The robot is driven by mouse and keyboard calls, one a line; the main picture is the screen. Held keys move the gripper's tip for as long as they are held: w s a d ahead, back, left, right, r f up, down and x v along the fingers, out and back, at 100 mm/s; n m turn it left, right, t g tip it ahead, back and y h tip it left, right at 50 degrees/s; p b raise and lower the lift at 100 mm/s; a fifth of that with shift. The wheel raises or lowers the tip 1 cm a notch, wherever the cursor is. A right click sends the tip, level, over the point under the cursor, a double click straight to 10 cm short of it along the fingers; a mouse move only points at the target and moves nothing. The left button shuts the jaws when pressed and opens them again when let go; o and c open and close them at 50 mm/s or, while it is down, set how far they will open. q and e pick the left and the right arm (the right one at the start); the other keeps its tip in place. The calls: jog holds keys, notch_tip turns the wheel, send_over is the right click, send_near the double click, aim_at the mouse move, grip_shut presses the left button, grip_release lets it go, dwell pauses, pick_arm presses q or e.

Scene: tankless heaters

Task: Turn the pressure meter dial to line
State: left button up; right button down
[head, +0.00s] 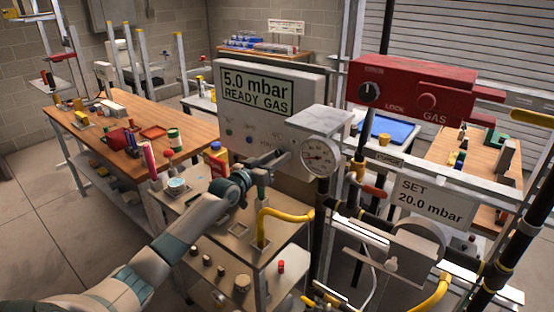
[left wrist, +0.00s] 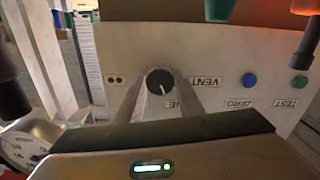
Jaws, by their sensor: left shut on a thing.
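The pressure meter (head: 270,105) is a pale box whose screen reads "5.0 mbar READY GAS". Its black round dial (left wrist: 160,81) with a white pointer mark shows in the left wrist view, where the panel appears upside down. The mark points down in that picture, toward a label partly hidden by a finger, of which "INE" shows. A "VENT" label (left wrist: 206,82) is beside the dial. My left gripper (head: 284,158) reaches the panel's lower right in the head view; its fingers (left wrist: 160,92) are shut on the dial, one on each side. My right gripper is out of view.
A round gauge (head: 320,157) is close to the right of my left gripper. Blue (left wrist: 249,80) and green (left wrist: 299,86) buttons are on the panel. A red gas box (head: 412,88) and pipes stand at right. A yellow hose (head: 285,213) curves below my gripper.

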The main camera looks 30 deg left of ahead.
pick_arm(q)
jog(key=o, duration=1.1)
jog(key=shift+c, duration=0.2)
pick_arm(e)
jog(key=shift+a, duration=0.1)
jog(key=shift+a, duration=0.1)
pick_arm(q)
jog(key=shift+s, duration=0.15)
jog(key=s+a+b, duration=0.1)
jog(key=s+b, duration=0.3)
jog(key=s, duration=1.3)
jog(key=shift+a, duration=0.2)
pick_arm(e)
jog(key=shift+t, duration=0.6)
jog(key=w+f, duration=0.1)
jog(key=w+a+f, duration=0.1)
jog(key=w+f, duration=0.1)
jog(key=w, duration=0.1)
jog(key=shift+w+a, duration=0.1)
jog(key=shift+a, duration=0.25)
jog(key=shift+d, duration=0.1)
